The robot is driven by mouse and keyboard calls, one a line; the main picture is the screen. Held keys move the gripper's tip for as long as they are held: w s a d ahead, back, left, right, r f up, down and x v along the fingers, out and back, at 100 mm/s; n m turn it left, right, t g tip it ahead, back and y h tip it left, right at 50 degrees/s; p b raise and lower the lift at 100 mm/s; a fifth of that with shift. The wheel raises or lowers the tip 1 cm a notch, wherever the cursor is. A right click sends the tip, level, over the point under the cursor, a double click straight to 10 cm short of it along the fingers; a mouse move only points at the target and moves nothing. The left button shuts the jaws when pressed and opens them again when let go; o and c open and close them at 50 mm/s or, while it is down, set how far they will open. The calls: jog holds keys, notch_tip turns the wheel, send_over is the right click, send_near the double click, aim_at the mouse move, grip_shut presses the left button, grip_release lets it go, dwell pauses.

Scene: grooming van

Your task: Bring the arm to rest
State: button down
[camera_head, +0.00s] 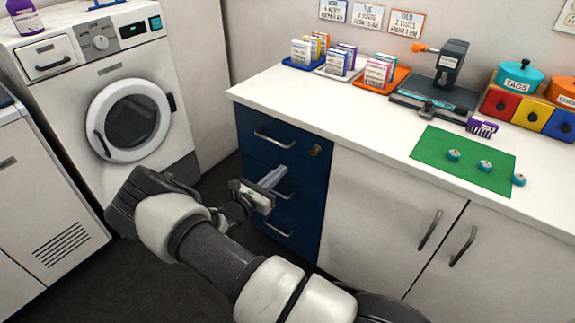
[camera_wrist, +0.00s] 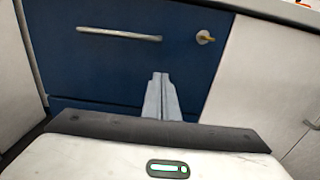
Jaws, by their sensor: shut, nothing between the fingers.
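My gripper (camera_head: 272,177) is in front of the blue drawer unit (camera_head: 250,125), below the counter edge. Its two light grey fingers are together and hold nothing. They also show in the wrist view (camera_wrist: 161,97), pointing toward the blue drawer fronts (camera_wrist: 90,75). My arm reaches in from the bottom of the head view and bends at the elbow near the washing machine. I cannot tell whether the fingertips touch the drawer front. The drawers look closed, and a brass key or lock (camera_head: 315,150) sits at the upper right of the top drawer.
A white counter (camera_head: 330,110) holds card trays (camera_head: 376,88), a dark press-like device (camera_head: 440,85), a green mat (camera_head: 450,160) with small teal discs, and colored bins (camera_head: 528,110). A washing machine (camera_head: 95,75) stands left. White cupboards (camera_head: 385,215) stand right. Dark floor (camera_head: 80,275) is open at lower left.

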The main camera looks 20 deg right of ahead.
jog(key=v, duration=0.7)
jog(key=s+d+r+m+g+y, duration=0.3)
jog(key=s+r+m+g, duration=0.25)
jog(key=r+m, duration=0.2)
jog(key=s+d+r+m+g+y, duration=0.2)
jog(key=s+r+m+g, duration=0.3)
jog(key=s+r+m, duration=0.25)
jog(key=s+a+r+m+t+y, duration=0.3)
jog(key=s+a+r+m+y, duration=0.15)
jog(key=s+r, duration=0.4)
jog(key=s+a+r+m+t+y, duration=0.3)
jog(key=s+r+m+y, duration=0.3)
jog(key=s+r, duration=0.25)
notch_tip(320, 180, up, 22)
jog(key=p, duration=2.2)
jog(key=shift+n, duration=0.35)
jog(key=shift+w+f+h, duration=0.15)
jog(key=shift+f+h, duration=0.05)
jog(key=shift+h, duration=0.05)
